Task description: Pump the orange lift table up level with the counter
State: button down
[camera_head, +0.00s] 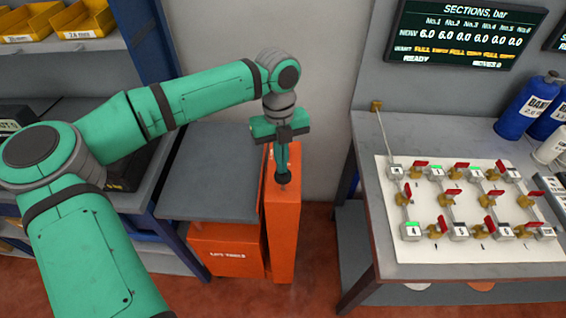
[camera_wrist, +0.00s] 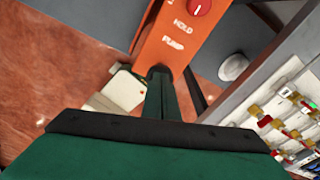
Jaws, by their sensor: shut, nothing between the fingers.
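The orange lift table (camera_head: 226,250) stands between the shelf and the counter, with a flat grey top (camera_head: 208,180). An orange post (camera_head: 284,232) rises at its right side. In the wrist view the post's face (camera_wrist: 176,38) has a red knob (camera_wrist: 200,7) and the words HOLD and PUMP. My gripper (camera_head: 283,172) is shut and points down at the post's top. The grey counter (camera_head: 372,215) is to the right.
The counter bears a white board (camera_head: 445,262) with several red-handled valves, and blue cylinders (camera_head: 528,105) at the back. A screen (camera_head: 462,32) hangs above. A blue-framed shelf (camera_head: 160,35) with yellow bins (camera_head: 82,18) is at left. Red floor shows between post and counter.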

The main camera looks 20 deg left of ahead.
jog(key=shift+f, duration=1.9)
jog(key=shift+w+a+r, duration=0.3)
jog(key=shift+w+a, duration=0.2)
jog(key=shift+w, duration=0.15)
jog(key=shift+w+a+r, duration=0.25)
jog(key=shift+w+a, duration=0.2)
jog(key=shift+w, duration=0.15)
notch_tip(320, 180, up, 11)
jog(key=shift+w+a, duration=0.3)
jog(key=shift+w, duration=0.1)
jog(key=shift+f, duration=0.15)
